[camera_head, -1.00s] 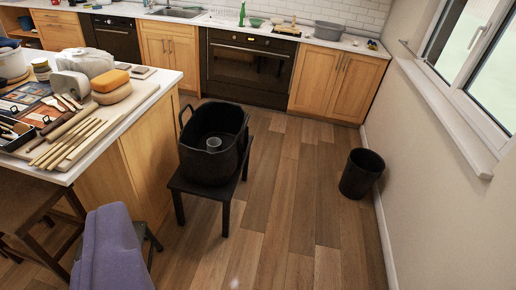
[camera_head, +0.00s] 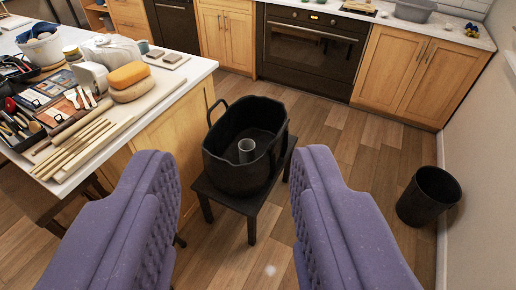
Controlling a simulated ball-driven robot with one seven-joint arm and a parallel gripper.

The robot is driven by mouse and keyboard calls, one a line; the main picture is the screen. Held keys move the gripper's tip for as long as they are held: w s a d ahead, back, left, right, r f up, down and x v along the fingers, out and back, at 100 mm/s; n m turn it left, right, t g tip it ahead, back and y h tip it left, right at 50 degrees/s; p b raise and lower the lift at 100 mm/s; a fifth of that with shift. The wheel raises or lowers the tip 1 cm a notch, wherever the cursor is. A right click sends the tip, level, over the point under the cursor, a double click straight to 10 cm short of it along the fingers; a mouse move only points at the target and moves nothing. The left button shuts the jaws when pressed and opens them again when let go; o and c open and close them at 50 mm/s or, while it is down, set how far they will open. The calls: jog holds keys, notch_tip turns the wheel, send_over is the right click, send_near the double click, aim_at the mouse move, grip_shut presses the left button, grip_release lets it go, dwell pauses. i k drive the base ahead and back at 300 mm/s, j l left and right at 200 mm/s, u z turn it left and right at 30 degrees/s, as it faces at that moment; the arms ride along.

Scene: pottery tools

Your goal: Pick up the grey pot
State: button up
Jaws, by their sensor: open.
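A small grey cylindrical pot (camera_head: 246,150) stands upright inside a large black tub (camera_head: 222,180), with its lower part hidden. The tub sits on a low black stool (camera_head: 252,208). My gripper (camera_head: 236,158) has two purple padded fingers, spread wide apart with nothing between them. The fingertips show on either side of the tub in the picture, nearer to the camera than the tub. A larger grey basin (camera_head: 412,10) stands on the far counter. I cannot tell for sure which grey vessel is the task's pot.
A worktop (camera_head: 190,72) crowded with pottery tools, sponges (camera_head: 128,74) and wooden sticks is at the left. A black bin (camera_head: 428,196) stands by the right wall. The wooden floor (camera_head: 350,150) between stool and bin is clear.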

aim_at(246, 147)
jog(key=i+u, duration=0.1)
jog(key=u, duration=0.25)
jog(key=i+l+u, duration=0.1)
jog(key=u, duration=0.25)
jog(key=i+l+u, duration=0.1)
jog(key=u, duration=0.25)
jog(key=i+l+u, duration=0.2)
jog(key=l, duration=0.25)
jog(key=i+l+u, duration=0.2)
jog(key=l, duration=0.25)
jog(key=i+l+u, duration=0.2)
jog(key=l, duration=0.3)
jog(key=l+u, duration=0.2)
jog(key=l, duration=0.3)
jog(key=i+l, duration=0.1)
jog(key=l, duration=0.5)
jog(key=i+l, duration=0.1)
jog(key=l, duration=0.5)
jog(key=i+l, duration=0.1)
jog(key=l, duration=0.45)
jog(key=i+l+u, duration=0.1)
jog(key=l, duration=0.5)
